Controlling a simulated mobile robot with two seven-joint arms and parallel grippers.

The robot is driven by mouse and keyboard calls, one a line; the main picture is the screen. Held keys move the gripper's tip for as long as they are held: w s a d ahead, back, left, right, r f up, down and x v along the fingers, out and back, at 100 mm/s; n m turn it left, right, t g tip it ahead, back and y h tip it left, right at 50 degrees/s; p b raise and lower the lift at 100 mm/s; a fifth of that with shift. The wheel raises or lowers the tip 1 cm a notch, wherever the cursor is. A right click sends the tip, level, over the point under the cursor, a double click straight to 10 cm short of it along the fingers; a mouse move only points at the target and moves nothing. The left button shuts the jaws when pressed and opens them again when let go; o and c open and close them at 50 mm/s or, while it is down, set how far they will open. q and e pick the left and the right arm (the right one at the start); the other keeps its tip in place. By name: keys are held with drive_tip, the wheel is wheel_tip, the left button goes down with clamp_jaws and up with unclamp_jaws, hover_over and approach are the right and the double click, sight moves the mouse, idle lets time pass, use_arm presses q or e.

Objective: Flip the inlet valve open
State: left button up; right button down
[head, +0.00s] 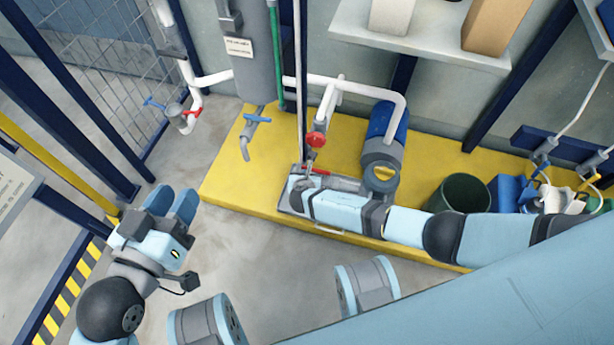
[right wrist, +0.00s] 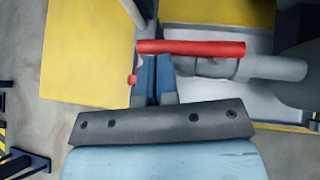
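A valve with a long red lever (right wrist: 200,48) lies just beyond my right fingertips in the right wrist view. The lever runs roughly sideways across a grey pipe fitting (right wrist: 218,67). My right gripper (right wrist: 156,62) has its two blue fingers close together, with no object visible between them. Its tips are close under the left part of the lever; I cannot tell whether they touch. In the head view the red lever (head: 316,171) shows beside the right gripper, whose fingers are mostly hidden there. My left gripper (head: 173,203) is open and empty over the floor at left.
A blue pump (head: 382,122) and a dark green bin (head: 460,192) stand on the yellow platform (head: 225,180). Other valves have a red round handle (head: 316,140) and a blue lever (head: 257,119). A mesh fence (head: 85,45) stands at left. Floor by the left gripper is clear.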

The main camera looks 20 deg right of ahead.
use_arm(q)
drive_tip(key=shift+w+r, duration=0.15)
drive_tip(key=shift+r, duration=0.35)
use_arm(e)
drive_tip(key=shift+w, duration=0.25)
